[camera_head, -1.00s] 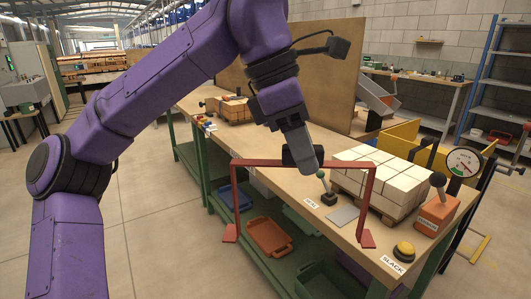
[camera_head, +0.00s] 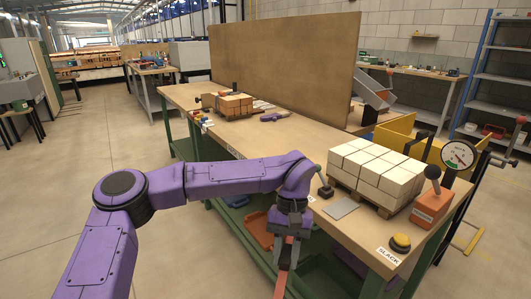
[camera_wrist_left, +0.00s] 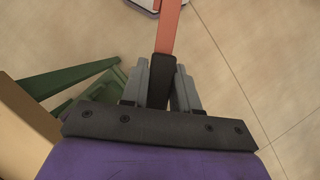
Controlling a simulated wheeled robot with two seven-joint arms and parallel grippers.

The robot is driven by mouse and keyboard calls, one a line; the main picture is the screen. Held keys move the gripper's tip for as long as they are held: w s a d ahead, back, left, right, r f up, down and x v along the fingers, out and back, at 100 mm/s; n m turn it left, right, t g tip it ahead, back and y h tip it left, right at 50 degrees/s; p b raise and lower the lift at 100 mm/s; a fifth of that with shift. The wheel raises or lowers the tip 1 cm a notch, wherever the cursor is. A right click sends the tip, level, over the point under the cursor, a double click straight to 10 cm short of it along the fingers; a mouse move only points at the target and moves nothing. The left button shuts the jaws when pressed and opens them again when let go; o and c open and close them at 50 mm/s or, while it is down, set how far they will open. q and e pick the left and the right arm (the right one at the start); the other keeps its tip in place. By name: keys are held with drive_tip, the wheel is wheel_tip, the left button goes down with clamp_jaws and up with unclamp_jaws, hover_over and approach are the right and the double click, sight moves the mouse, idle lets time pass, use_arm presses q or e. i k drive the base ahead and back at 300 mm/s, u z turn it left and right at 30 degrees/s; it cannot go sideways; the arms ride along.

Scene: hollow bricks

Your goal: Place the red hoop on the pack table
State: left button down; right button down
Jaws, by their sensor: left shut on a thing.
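My left gripper (camera_head: 288,228) is shut on the red hoop (camera_head: 283,283). In the head view the hoop shows only as a narrow red strip below the gripper, running off the bottom edge; the rest is hidden or out of frame. In the left wrist view the red bar (camera_wrist_left: 168,28) runs upward from a black grip piece between the grey fingers (camera_wrist_left: 158,82). The pack table (camera_head: 235,130) has a wooden top and green legs. Gripper and hoop are on its near side, in front of its front edge as seen. My right gripper is not in view.
On the table are a pallet of pale bricks (camera_head: 378,168), an orange lever box (camera_head: 432,207), a yellow button (camera_head: 400,243), a black-knobbed lever (camera_head: 325,190) and a grey plate (camera_head: 341,208). Orange bricks (camera_head: 232,103) stand farther back. The tabletop between the brick stacks is largely clear.

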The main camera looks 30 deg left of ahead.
sight(264, 142)
drive_tip(key=u, duration=2.55)
drive_tip(key=i, duration=1.9)
drive_tip(key=z, duration=2.05)
